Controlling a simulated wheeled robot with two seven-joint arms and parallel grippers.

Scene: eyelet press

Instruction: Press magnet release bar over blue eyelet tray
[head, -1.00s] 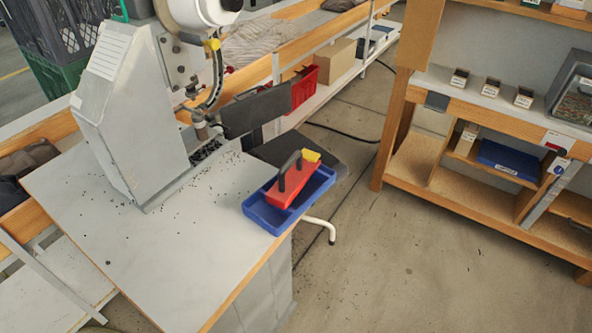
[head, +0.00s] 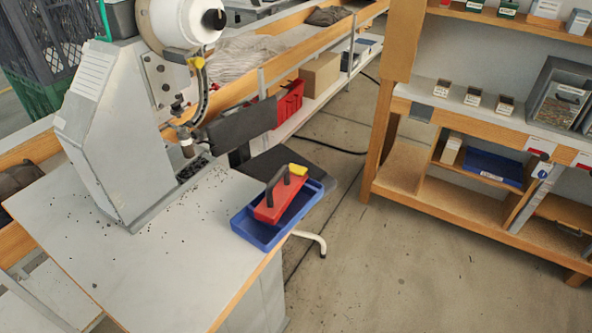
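The magnet release bar is a red block (head: 268,212) with a black handle (head: 273,184) and a yellow end piece (head: 298,170). It sits in the blue eyelet tray (head: 264,241), tilted toward the upper right as seen. The tray lies at the right edge of the press table. No eyelets can be made out inside the tray from here. Neither of my grippers shows in the head view.
The grey eyelet press (head: 118,140) stands on the pale table (head: 140,268), with small dark eyelets scattered around its base. A wooden shelf unit (head: 440,200) with small boxes stands at right. Concrete floor (head: 400,285) between them is clear.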

